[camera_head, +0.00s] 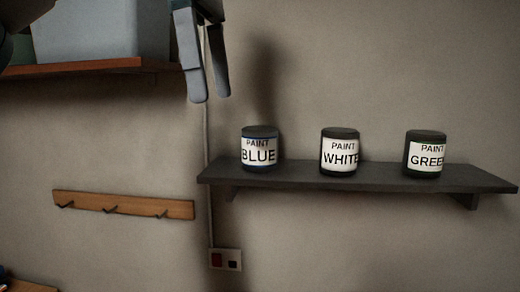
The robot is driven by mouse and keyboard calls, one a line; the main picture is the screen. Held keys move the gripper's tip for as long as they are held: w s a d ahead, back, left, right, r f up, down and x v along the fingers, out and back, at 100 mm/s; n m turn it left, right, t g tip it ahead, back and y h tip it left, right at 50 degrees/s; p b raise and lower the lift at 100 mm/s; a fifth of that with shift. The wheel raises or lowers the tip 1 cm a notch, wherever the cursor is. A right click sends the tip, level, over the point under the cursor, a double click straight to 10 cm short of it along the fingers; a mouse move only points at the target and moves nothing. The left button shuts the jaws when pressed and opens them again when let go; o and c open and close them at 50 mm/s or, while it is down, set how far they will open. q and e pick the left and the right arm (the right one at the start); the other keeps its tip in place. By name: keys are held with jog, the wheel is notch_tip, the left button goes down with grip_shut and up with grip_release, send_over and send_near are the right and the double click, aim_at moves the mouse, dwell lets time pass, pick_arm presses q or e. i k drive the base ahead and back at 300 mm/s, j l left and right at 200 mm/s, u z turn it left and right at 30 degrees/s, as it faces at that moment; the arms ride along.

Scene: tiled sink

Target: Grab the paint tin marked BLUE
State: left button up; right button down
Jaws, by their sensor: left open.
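The paint tin marked BLUE (259,149) stands upright on the left part of a dark wall shelf (385,179). It is dark, with a white label and a thin blue band. The tin marked WHITE (340,151) stands in the middle of the shelf, and the tin marked GREEN (425,154), its last letter partly out of sight, stands to the right. My left gripper (210,98) hangs from the top with its fingers pointing down, open and empty. In the picture it is above and left of the BLUE tin, apart from it. My right gripper is not in view.
A wooden shelf (85,67) with a large grey container (100,35) is at upper left, close to my left gripper. A hook rail (123,205) and a switch box (225,260) with a vertical conduit are on the wall. The tins have clear gaps between them.

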aim_at(259, 144)
jog(key=i+l, duration=0.15)
jog(key=i, duration=0.35)
jog(key=i+l, duration=0.15)
jog(key=i, duration=0.35)
